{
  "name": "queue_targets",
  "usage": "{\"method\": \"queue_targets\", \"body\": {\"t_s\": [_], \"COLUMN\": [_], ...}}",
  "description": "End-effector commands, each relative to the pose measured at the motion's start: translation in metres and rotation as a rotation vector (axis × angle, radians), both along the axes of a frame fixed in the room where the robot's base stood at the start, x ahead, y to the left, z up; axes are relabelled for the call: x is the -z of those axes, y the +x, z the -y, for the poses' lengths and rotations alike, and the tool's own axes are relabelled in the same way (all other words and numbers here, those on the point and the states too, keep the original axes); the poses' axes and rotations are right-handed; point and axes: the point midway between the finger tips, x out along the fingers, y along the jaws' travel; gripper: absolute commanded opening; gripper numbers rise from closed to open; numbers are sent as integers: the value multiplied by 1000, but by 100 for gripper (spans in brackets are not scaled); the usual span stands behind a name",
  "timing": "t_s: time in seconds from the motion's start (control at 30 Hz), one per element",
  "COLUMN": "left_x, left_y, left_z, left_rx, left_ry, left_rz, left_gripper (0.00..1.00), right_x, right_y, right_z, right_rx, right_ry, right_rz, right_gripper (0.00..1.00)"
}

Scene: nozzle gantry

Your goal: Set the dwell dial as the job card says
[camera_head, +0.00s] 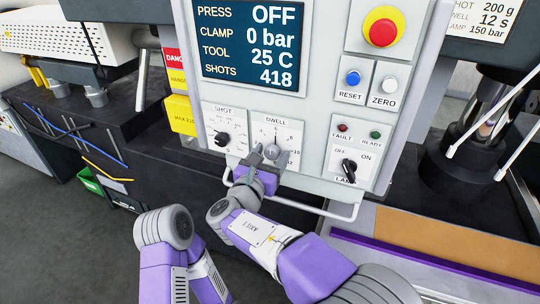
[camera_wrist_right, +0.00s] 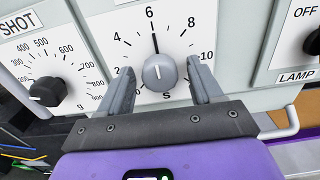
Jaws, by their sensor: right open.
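The dwell dial (camera_head: 271,151) is a grey round knob on a white plate marked DWELL. In the right wrist view, the dial (camera_wrist_right: 160,73) has a black pointer line standing nearly straight up at 6, on a scale in seconds. In the head view, the right gripper (camera_head: 268,155) is at the dial. The job card (camera_head: 484,18), partly cut off at the upper right, reads 200 g, 12 s for dwell and 150 bar. My left gripper is out of view.
The shot dial (camera_head: 222,139) is close left of the dwell dial. The lamp switch (camera_head: 349,170) is to the right, below the fault and ready lights. A screen (camera_head: 252,42), red stop button (camera_head: 383,27) and a handrail (camera_head: 345,212) are also on the panel.

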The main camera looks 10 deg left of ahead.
Motion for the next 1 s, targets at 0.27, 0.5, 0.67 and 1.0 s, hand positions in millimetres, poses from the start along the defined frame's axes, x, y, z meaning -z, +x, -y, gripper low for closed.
{"method": "queue_targets", "body": {"t_s": [0.27, 0.5, 0.67, 1.0], "left_x": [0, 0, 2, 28], "left_y": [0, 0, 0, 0], "left_z": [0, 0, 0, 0], "left_rx": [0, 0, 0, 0], "left_ry": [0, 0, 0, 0], "left_rz": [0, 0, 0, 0], "left_gripper": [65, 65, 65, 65], "right_x": [0, 0, 1, 4], "right_y": [0, 0, 0, 0], "right_z": [0, 0, 0, 0], "right_rx": [0, 0, 0, 0], "right_ry": [0, 0, 10, 155], "right_rz": [-1, -1, 1, 30], "right_gripper": [44, 9, 9, 9]}}
